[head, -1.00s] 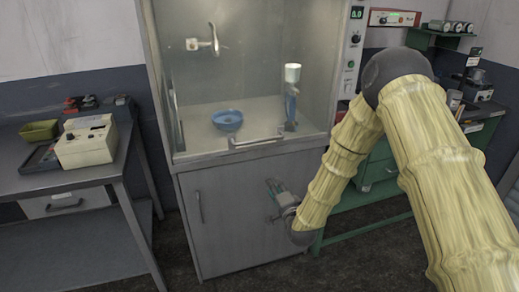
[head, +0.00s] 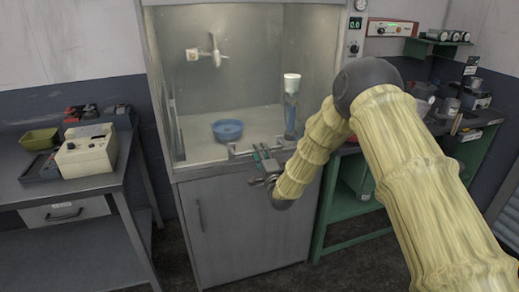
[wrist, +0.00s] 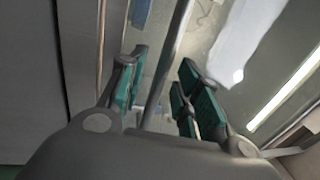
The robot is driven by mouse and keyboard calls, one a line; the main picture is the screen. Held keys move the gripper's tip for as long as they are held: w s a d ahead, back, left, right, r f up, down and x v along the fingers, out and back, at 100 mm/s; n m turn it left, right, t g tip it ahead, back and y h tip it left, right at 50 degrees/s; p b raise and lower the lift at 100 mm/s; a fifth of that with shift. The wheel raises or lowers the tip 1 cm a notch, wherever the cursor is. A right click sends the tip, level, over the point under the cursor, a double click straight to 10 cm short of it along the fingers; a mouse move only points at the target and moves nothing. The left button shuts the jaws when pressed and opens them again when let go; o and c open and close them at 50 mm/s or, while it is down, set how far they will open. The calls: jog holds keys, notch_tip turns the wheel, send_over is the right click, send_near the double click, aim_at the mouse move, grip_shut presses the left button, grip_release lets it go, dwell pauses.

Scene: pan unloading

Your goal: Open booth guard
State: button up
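The booth guard (head: 190,110) is a clear pane across the front of the grey booth, down at the sill. Its metal bar handle (head: 239,153) runs along the lower edge. My gripper (head: 262,153) is at the right part of this handle and covers some of it. In the wrist view my gripper (wrist: 163,68) is open, with the green-padded fingers on either side of the handle bar (wrist: 170,55). Gaps show between the bar and the pads. I cannot tell whether either finger touches it.
Behind the guard are a blue bowl (head: 227,130), a white-topped bottle (head: 291,105) and a wall fixture (head: 208,53). A grey cupboard door (head: 240,220) is below. A side table (head: 60,187) stands left and a green bench (head: 345,240) right.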

aim_at(256, 33)
jog(key=shift+x, duration=0.75)
grip_shut()
jog(key=shift+r, duration=0.1)
jog(key=shift+r, duration=0.25)
notch_tip(256, 33, up, 40)
jog(key=shift+r+p, duration=0.1)
jog(key=shift+p, duration=0.75)
grip_release()
